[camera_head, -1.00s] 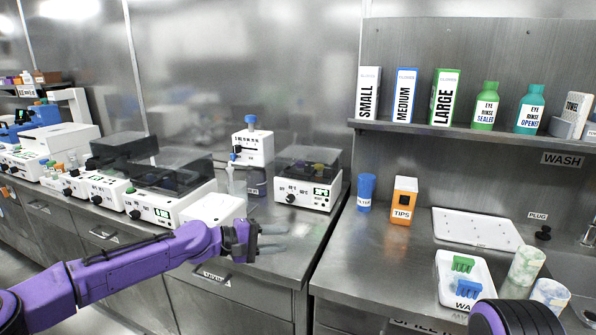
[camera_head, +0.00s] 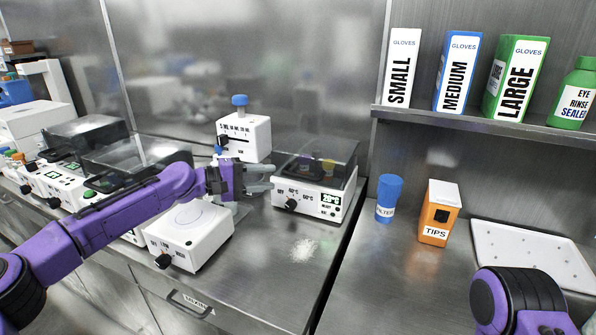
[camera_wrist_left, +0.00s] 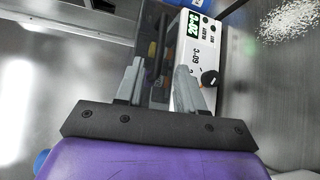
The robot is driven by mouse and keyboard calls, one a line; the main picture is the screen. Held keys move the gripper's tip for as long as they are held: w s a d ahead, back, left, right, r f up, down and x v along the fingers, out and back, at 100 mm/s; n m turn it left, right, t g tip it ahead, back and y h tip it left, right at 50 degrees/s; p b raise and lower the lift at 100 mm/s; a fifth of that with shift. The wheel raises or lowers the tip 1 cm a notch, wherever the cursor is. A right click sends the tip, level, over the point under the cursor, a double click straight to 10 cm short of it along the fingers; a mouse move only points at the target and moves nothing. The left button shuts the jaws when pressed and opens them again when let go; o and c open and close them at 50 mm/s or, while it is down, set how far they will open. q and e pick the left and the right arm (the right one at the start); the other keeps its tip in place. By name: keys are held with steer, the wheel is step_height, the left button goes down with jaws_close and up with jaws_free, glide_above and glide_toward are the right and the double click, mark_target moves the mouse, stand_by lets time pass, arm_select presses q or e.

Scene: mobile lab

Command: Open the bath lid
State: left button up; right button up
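The bath (camera_head: 310,200) is a white box with a dial and a green 20°C display, on the steel bench right of my left gripper. Its dark see-through lid (camera_head: 330,150) is down over it, with colored items dimly visible inside. My left gripper (camera_head: 260,178) is open and empty, its fingers pointing right toward the bath's left side. In the left wrist view, the bath front (camera_wrist_left: 195,50) and dark lid (camera_wrist_left: 155,45) show beyond and between the spread fingers (camera_wrist_left: 158,82). I cannot tell whether they touch. My right arm shows at lower right; its gripper is out of view.
A white dial device (camera_head: 190,235) stands below my left forearm, and a pipette-like white unit (camera_head: 243,135) stands behind the gripper. White granules (camera_head: 304,250) lie before the bath. A blue filter cup (camera_head: 388,198) and orange tips box (camera_head: 438,215) stand right. More lidded devices (camera_head: 135,155) are left.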

mark_target(295, 176)
arm_select(q)
steer(key=p+x, duration=0.1)
steer(key=x, duration=0.8)
steer(key=shift+d, duration=0.2)
jaws_close()
